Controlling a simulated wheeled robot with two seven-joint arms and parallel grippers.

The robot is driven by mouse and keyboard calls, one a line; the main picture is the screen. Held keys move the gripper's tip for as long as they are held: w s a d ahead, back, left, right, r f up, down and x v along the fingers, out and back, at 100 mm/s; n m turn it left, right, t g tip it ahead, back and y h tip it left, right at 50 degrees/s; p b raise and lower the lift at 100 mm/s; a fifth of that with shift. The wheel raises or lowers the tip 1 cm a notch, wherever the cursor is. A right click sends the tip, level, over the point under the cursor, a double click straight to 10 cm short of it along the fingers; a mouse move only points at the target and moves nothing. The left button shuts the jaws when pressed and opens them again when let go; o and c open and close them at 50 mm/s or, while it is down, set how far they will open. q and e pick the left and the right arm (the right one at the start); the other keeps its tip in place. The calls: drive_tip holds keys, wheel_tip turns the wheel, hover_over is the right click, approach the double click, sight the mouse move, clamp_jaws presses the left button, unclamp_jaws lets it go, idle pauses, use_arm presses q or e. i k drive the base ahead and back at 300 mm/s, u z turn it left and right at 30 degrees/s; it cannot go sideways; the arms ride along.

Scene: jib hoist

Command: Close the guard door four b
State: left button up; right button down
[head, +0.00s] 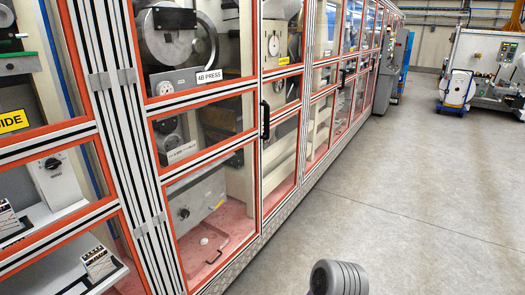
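A long row of guard panels with orange-edged clear panes in silver frames runs from the left foreground to the back. A white sign (197,80) reading "4B PRESS" shows by the large near panel (205,135), with press machinery behind its panes. A black upright handle (265,120) sits at the far edge of this panel, by the narrower panel beyond. I cannot tell which of the two carries the handle. The panels look roughly in line; whether the 4B door is slightly ajar is not clear. Neither of my grippers is in view.
A yellow label (13,121) ending in "IDE" is at the left edge. A grey cabinet (392,70) stands at the row's far end. A white machine (485,70) stands at the back right. The grey concrete floor (420,170) along the panels is clear.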

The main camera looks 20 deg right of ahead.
sight(145, 110)
drive_tip(key=z, duration=0.9)
drive_tip(key=i, duration=1.9)
drive_tip(key=u, duration=0.6)
